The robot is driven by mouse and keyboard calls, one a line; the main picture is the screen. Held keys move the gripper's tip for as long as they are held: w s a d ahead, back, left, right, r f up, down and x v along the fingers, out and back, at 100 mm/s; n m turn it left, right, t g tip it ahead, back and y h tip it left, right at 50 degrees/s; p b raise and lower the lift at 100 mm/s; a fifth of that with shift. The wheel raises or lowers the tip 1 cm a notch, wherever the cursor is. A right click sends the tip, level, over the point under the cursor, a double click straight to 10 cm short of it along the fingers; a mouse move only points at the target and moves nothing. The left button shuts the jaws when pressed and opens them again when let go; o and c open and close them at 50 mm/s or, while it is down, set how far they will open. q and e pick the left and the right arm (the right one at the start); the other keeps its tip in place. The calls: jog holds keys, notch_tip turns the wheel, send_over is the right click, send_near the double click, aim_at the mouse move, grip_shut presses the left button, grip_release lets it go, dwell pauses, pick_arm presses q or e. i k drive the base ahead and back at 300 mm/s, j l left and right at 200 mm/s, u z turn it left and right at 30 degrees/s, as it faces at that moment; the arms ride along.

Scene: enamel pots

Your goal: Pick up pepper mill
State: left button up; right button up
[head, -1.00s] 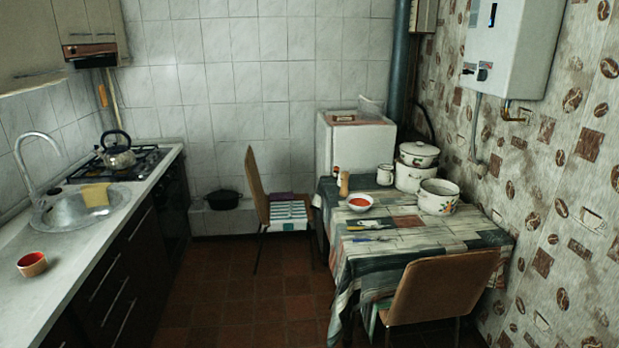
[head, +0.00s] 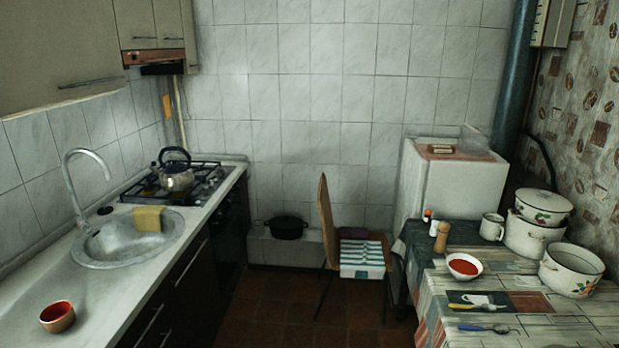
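The pepper mill (head: 441,237) is a small light-brown wooden cylinder with a rounded top. It stands upright on the table (head: 445,290) at the right, near the table's far left corner. A white bowl with red contents (head: 464,266) sits in front of it and slightly to the right. Two small bottles (head: 430,222) stand just behind and to the left of it. Neither of my grippers shows in the head view.
White enamel pots (head: 571,268) and a mug (head: 492,227) stand on the table's right part. Cutlery (head: 484,328) lies nearer. A chair (head: 328,222) stands left of the table. The counter (head: 95,290) runs along the left, with open floor (head: 270,310) between.

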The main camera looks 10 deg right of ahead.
aim_at(439, 246)
jog(key=i, duration=0.8)
jog(key=i+z, duration=0.1)
jog(key=i, duration=0.75)
jog(key=i+j+z, duration=0.15)
jog(key=i+z, duration=0.35)
jog(key=i+j+z, duration=0.3)
jog(key=z, duration=0.15)
jog(key=i+j+z, duration=0.75)
jog(key=j+z, duration=0.2)
jog(key=i+j+z, duration=0.25)
jog(key=j, duration=0.2)
jog(key=i, duration=0.05)
